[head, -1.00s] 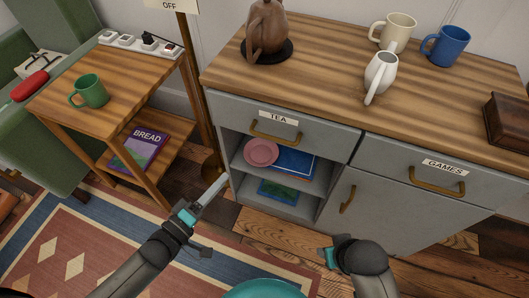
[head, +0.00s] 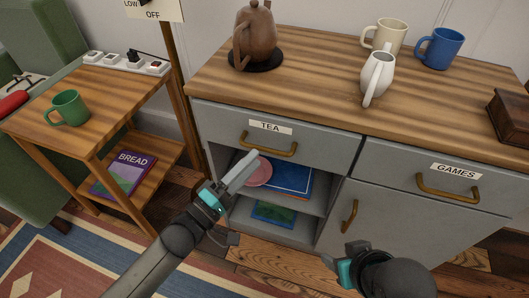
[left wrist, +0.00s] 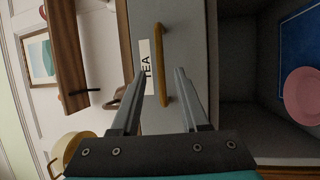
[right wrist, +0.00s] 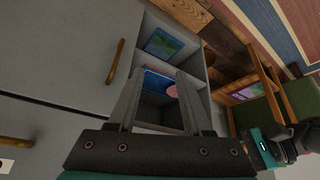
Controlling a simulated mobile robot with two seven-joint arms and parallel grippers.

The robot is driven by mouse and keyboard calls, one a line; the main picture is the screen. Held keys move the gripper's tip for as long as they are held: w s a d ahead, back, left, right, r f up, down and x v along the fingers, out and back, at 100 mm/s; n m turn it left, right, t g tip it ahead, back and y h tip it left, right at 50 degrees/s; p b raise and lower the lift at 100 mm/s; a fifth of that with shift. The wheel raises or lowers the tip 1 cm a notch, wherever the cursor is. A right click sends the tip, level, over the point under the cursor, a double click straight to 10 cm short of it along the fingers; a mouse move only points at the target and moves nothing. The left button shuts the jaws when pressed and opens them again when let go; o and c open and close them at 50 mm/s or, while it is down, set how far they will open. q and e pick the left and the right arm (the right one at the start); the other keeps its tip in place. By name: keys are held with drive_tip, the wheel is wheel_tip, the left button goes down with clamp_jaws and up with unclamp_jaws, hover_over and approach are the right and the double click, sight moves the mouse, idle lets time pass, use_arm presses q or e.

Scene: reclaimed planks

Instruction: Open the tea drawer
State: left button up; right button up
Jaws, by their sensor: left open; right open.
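The tea drawer (head: 230,127) is a grey drawer front with a "TEA" label (head: 270,127) and a brass bar handle (head: 267,146). It looks shut, flush with the cabinet. My left gripper (head: 242,172) is open and empty, in front of the cabinet just below and left of the handle. In the left wrist view the tea handle (left wrist: 163,62) lies ahead between the two fingers, not touching them. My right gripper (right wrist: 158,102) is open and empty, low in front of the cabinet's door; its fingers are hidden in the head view.
Below the drawer is an open shelf with a pink plate (head: 258,174) and blue book (head: 290,177). Right are the games drawer (head: 400,173) and a door (head: 375,215). The top holds a brown teapot (head: 256,32) and mugs. A side table (head: 100,105) stands left.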

sight(265, 149)
use_arm(q)
drive_tip(key=shift+b+x, duration=0.7)
drive_tip(key=shift+x, duration=1.95)
use_arm(e)
drive_tip(key=shift+w+a+f+t+y, duration=0.15)
drive_tip(key=shift+w+a+t+y, duration=0.3)
drive_tip(key=shift+w+a+t, duration=0.5)
drive_tip(key=shift+w+a+f+t+y, duration=0.15)
drive_tip(key=shift+w+a+t+y, duration=0.3)
drive_tip(key=shift+w+a+t, duration=0.5)
drive_tip(key=shift+a+g, duration=0.2)
drive_tip(key=shift+g, duration=0.1)
drive_tip(key=shift+s, duration=0.1)
use_arm(q)
clamp_jaws()
